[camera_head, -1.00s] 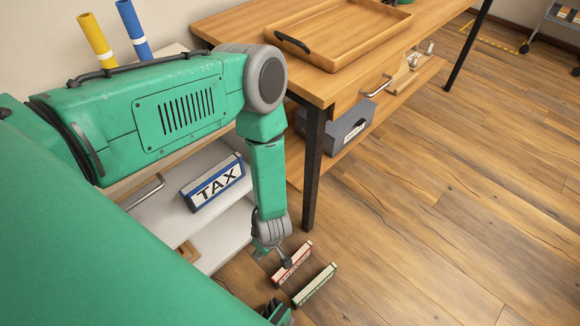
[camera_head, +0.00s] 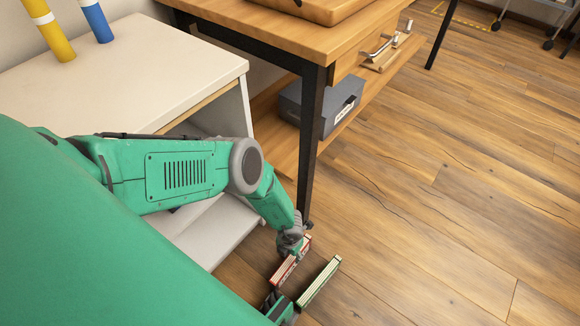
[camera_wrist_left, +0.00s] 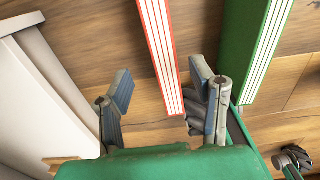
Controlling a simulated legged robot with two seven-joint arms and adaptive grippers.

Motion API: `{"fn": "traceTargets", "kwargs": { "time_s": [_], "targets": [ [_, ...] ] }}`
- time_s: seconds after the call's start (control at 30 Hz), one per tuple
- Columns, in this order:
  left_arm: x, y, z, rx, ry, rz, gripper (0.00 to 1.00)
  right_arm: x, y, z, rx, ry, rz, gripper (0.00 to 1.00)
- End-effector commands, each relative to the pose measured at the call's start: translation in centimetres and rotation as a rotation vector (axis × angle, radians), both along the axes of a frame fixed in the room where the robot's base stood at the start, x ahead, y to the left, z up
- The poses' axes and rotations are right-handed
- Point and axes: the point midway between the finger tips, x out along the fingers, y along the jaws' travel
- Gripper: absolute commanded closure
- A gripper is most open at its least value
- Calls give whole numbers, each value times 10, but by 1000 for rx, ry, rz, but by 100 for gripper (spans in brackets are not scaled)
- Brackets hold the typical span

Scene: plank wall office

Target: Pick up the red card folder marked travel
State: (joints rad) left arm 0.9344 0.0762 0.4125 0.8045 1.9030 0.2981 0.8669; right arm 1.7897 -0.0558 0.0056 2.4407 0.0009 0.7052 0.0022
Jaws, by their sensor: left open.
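The red card folder (camera_head: 283,273) stands on the wooden floor beside a green folder (camera_head: 319,282). My left arm reaches down over it, and my left gripper (camera_head: 293,252) covers part of it in the head view. In the left wrist view the gripper (camera_wrist_left: 163,88) is open. The red folder's white, red-lined edge (camera_wrist_left: 160,45) extends between the fingers there, closer to the right finger. The green folder (camera_wrist_left: 262,45) lies outside the right finger. No marking is readable on either folder.
A white shelf unit (camera_head: 190,75) stands at the left, with yellow (camera_head: 50,32) and blue (camera_head: 97,20) tubes on top. A wooden desk (camera_head: 270,30) with a black leg (camera_head: 312,140) stands behind my gripper. A grey box (camera_head: 322,103) sits on its lower shelf. Floor to the right is clear.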

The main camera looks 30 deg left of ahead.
Motion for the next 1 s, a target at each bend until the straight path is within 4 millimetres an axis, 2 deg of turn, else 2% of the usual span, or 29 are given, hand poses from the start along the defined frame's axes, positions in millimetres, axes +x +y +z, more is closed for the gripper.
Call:
{"fn": "traceTargets", "kwargs": {
  "time_s": [0.03,0.1,0.37,0.7,1.0],
  "targets": [
    [0,-2,-13,2,-1,0,50,0,0,-12,0,0,0,60],
    [1,-3,-21,4,-1,-3,50,0,0,-18,0,0,0,60],
    [1,-3,-33,6,-1,-5,50,0,-1,-27,-1,1,-2,60],
    [1,1,-77,0,0,-4,50,-1,-1,-64,0,1,-1,60],
    [2,0,-81,6,0,-6,50,0,-1,-67,-1,0,-1,60]
  ]
}}
